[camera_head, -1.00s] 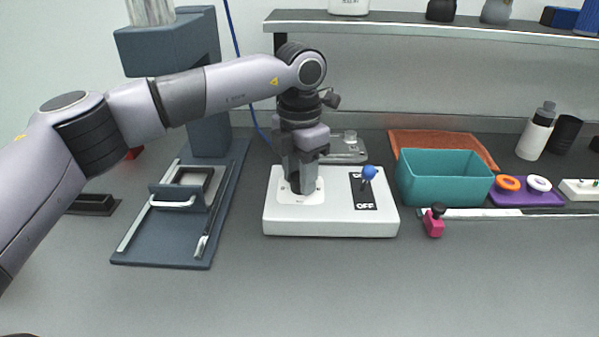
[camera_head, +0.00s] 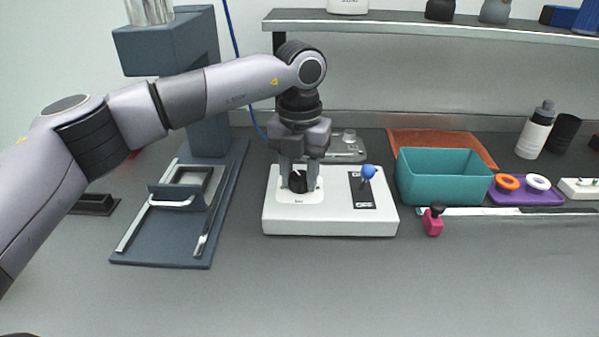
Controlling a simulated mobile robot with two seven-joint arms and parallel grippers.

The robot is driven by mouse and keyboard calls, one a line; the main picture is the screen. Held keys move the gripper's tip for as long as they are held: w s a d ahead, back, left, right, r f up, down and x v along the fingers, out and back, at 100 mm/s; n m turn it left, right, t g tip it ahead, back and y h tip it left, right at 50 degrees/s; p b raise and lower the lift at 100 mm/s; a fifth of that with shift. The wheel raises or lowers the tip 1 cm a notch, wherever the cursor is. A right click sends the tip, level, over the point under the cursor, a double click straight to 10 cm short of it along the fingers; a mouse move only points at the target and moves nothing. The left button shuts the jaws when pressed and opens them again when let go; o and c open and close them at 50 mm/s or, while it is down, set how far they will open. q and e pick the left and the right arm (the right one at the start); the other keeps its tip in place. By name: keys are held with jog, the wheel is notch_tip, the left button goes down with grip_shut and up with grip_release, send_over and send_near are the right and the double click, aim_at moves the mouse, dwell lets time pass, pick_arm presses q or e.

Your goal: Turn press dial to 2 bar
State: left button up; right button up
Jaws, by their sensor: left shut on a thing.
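The press control box (camera_head: 330,226) is white and stands on the grey bench at the centre. Its black dial (camera_head: 298,183) with a white pointer line sits on a white plate on the left of the box top. My left gripper (camera_head: 299,187) points down from above and is shut on the dial, one finger on each side. The pointer line tilts up and to the left. The scale marks are too small or hidden to read. A blue-knobbed lever (camera_head: 368,173) stands on a black ON/OFF plate at the box's right. My right gripper is not in view.
A dark blue press (camera_head: 170,240) with a sliding tray stands left. A teal bin (camera_head: 445,178), an orange tray (camera_head: 440,139) and a pink stamp-like object (camera_head: 433,220) are to the right. A shelf (camera_head: 430,25) runs above. The front bench is clear.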

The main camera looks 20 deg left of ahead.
aim_at(299, 177)
pick_arm(q)
jog(key=shift+r, duration=0.15)
jog(key=o, duration=1)
jog(key=shift+o, duration=0.2)
jog(key=shift+r, duration=3.55)
jog(key=shift+s+f, duration=0.1)
